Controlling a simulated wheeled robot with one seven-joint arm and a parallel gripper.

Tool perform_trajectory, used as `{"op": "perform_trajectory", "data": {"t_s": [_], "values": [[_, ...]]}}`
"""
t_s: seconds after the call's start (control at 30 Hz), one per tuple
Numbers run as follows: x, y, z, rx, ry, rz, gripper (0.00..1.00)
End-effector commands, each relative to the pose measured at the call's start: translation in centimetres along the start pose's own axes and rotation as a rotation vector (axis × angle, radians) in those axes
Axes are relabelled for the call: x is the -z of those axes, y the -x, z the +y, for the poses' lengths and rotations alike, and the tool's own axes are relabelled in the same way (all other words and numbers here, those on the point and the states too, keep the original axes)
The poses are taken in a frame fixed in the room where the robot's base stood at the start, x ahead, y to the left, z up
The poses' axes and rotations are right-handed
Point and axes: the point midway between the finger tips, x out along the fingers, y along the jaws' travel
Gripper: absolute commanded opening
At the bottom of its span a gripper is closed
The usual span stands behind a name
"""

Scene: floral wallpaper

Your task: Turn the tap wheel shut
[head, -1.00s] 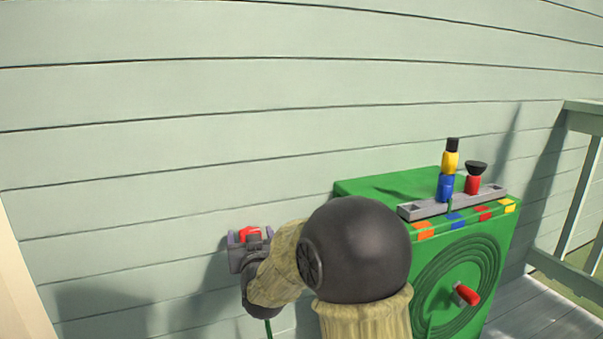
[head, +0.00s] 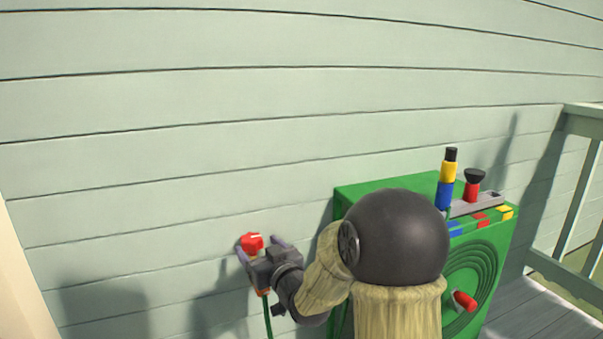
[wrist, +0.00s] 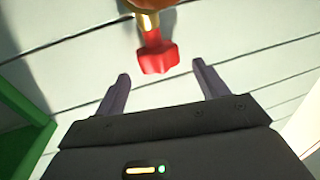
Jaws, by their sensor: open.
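The red tap wheel (head: 251,243) stands out from the pale siding wall, left of centre in the head view. In the wrist view the wheel (wrist: 156,60) is at the top middle, on a brass-coloured tap body (wrist: 146,8). My gripper (head: 259,247) is open, with its two purple-grey fingers pointing toward the wheel. In the wrist view my gripper (wrist: 161,70) is empty, and the wheel sits ahead between the fingertips without visible contact. My gripper hides part of the tap in the head view.
A green hose (head: 267,318) hangs below the tap. A green hose box (head: 375,187) with a red crank handle (head: 464,301) stands to the right, partly behind my arm. Nozzles (head: 473,186) stand on its grey tray. A railing (head: 584,200) is at far right.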

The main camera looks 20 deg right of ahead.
Motion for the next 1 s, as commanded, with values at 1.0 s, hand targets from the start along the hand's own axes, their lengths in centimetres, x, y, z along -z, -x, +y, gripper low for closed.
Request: {"op": "perform_trajectory", "data": {"t_s": [1.0], "values": [[-0.5,10.8,0.0,0.0,0.003,0.004,0.73]]}}
